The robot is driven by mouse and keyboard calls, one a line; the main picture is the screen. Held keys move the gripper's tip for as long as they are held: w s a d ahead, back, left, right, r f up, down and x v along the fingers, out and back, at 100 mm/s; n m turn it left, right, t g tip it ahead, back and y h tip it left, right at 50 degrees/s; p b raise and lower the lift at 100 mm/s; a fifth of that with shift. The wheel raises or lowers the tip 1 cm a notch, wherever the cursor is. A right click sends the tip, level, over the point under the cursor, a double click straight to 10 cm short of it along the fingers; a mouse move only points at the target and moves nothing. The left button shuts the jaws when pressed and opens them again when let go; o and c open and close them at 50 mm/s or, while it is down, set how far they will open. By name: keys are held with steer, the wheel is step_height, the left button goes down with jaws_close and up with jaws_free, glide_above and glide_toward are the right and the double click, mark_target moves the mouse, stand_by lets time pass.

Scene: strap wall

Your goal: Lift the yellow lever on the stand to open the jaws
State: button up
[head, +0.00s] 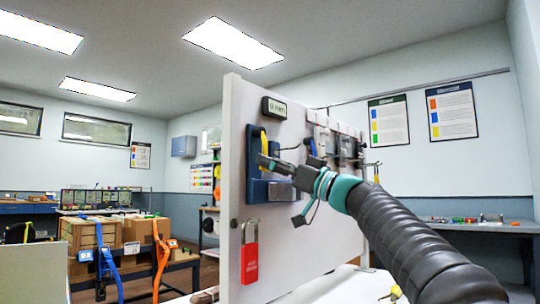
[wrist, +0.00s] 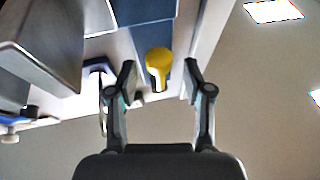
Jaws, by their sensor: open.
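The yellow lever (head: 264,143) shows on the blue stand (head: 253,160), which is mounted on a white upright panel. My gripper (head: 262,161) is at the stand, with its fingertips close to the lever in the head view. In the wrist view, my gripper (wrist: 159,82) is open, its fingers wide apart. The rounded yellow end of the lever (wrist: 158,60) appears between the two fingertips and clear of both. The blue stand (wrist: 146,10) shows beyond it. The stand's jaws cannot be made out clearly. Part of the lever is hidden by my gripper in the head view.
The white panel (head: 236,130) also carries a small display (head: 274,108), a red padlock (head: 249,258) and several devices to the right of the stand. In the wrist view a large grey block (wrist: 50,45) is at the left. Boxes with straps (head: 95,235) stand farther left.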

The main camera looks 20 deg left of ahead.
steer(key=shift+a+r, duration=0.2)
steer(key=shift+a, duration=0.3)
jaws_close()
steer(key=shift+s, duration=0.1)
